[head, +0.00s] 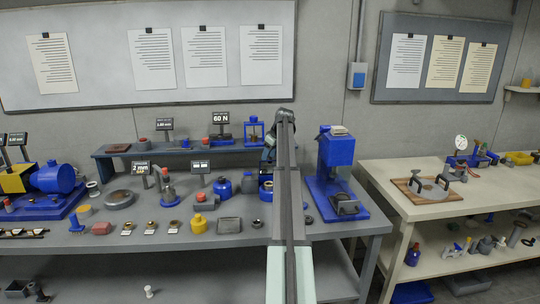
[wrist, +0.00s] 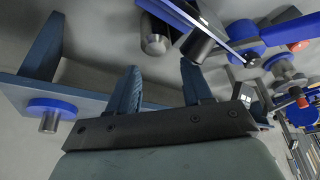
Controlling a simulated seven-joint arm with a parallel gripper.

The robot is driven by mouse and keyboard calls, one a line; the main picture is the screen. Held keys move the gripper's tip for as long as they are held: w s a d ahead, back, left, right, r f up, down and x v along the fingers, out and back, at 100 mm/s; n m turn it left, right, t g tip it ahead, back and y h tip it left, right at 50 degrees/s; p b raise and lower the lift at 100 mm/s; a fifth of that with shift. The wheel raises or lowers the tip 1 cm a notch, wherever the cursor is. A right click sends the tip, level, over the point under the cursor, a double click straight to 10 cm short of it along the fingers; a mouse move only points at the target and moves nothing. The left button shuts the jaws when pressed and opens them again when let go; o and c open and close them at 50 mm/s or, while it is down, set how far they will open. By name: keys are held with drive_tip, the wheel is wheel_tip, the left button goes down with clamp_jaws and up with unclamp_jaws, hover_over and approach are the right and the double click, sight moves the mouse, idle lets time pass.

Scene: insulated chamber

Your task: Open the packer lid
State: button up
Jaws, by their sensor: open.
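My gripper (wrist: 160,66) shows in the wrist view as two blue fingers standing apart on a dark bar, with nothing between them. In the head view my arm rises up the middle and hides the fingers and part of the bench. I cannot tell for sure which thing is the packer or its lid. A tall blue machine (head: 336,150) with a light top stands just right of my arm. A blue and yellow machine (head: 55,180) with a rounded drum stands at the far left of the bench.
The grey bench (head: 335,235) holds several small jars, blocks and discs. A raised blue-grey shelf (head: 106,160) runs along its back. A cream table (head: 385,175) at the right carries a wooden board (head: 455,194) with a clamp-like fixture. Open air surrounds the fingers in the wrist view.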

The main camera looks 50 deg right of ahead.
drive_tip(key=shift+r, duration=0.1)
drive_tip(key=v, duration=1.3)
drive_tip(key=shift+s+r, duration=0.2)
drive_tip(key=shift+c, duration=0.4)
